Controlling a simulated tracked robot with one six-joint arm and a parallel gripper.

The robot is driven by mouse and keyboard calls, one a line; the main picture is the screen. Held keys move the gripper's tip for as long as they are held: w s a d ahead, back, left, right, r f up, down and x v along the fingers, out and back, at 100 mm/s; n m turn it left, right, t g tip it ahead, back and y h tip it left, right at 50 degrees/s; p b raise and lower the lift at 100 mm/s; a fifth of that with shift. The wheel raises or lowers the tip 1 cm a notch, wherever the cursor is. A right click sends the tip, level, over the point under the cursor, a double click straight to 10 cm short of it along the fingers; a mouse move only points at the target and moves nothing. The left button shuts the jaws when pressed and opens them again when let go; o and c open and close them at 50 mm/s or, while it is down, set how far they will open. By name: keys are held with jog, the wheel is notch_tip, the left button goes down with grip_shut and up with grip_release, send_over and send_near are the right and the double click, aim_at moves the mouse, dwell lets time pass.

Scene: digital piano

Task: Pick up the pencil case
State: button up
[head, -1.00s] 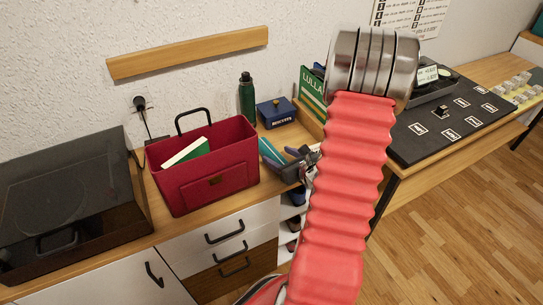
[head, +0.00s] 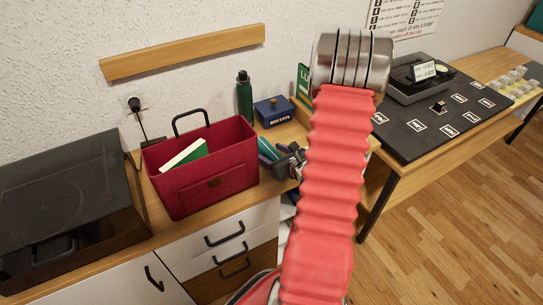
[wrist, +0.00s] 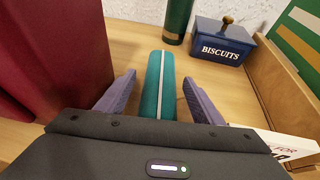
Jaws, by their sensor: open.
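The pencil case is teal with a pale zip line down its length. It lies on the wooden counter in the wrist view (wrist: 152,85), and a small part of it shows in the head view (head: 267,149), to the right of the red bag. My gripper is open, with its two purple fingers on either side of the case in the wrist view (wrist: 158,98). There is a gap between each finger and the case. The near end of the case is hidden by the gripper body. In the head view my gripper (head: 288,158) is partly hidden by my red arm.
A red bag (head: 213,180) with a green-and-white book stands close on the left. A dark green bottle (wrist: 178,20) and a blue biscuits box (wrist: 224,40) stand behind. A wooden edge and a white box (wrist: 288,145) are on the right.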

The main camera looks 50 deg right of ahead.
aim_at(272, 152)
jog(key=c, duration=1.2)
jog(key=shift+r, duration=0.15)
jog(key=shift+r, duration=4.9)
